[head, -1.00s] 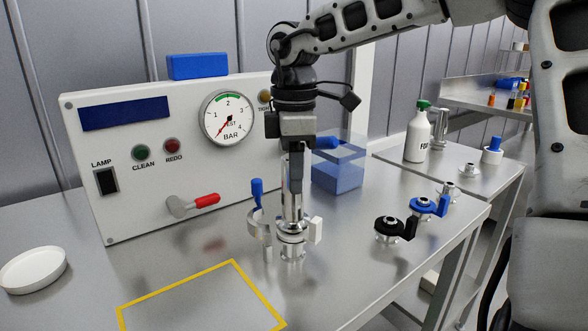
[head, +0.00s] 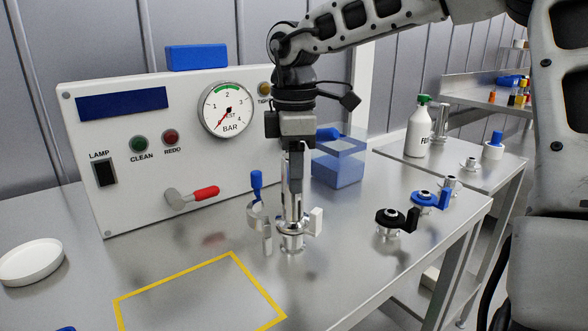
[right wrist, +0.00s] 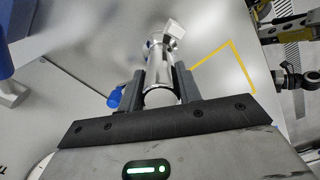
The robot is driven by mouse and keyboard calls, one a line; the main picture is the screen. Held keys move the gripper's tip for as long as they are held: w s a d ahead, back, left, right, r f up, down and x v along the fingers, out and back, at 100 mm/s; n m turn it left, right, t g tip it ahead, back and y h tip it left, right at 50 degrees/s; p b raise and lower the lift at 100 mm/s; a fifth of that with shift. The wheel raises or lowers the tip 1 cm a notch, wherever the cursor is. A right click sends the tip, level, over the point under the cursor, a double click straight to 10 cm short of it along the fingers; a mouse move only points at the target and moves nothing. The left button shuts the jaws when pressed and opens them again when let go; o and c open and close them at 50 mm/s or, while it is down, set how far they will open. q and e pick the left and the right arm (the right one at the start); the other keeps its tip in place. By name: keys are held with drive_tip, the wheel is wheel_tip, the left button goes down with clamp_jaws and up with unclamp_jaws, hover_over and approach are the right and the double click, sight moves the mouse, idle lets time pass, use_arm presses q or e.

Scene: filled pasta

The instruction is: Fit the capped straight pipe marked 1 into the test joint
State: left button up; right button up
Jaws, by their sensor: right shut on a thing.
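My right gripper (head: 293,185) points straight down and is shut on the upper part of a shiny straight pipe (head: 292,205). The pipe stands upright with its lower end at the test joint (head: 291,243) on the bench; I cannot tell if it is fully seated. An open clamp (head: 254,215) with a blue handle hangs at the left of the joint, and a white tab (head: 316,220) is at the right. In the right wrist view the pipe (right wrist: 158,68) lies between the two fingers (right wrist: 160,88). The mark 1 is not readable.
A test panel (head: 240,165) with a gauge and a red-handled lever (head: 203,193) stands behind. A clear blue box (head: 338,170) is beside it. Black (head: 390,220) and blue (head: 424,198) clamped fittings are at the right. A yellow-outlined area (head: 150,287) is empty.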

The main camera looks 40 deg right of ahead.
drive_tip(key=shift+s+f, duration=0.1)
drive_tip(key=shift+f, duration=0.15)
idle(0.7)
drive_tip(key=o, duration=1.3)
drive_tip(key=shift+r, duration=0.1)
drive_tip(key=shift+r+p, duration=2.25)
drive_tip(key=shift+r, duration=1.35)
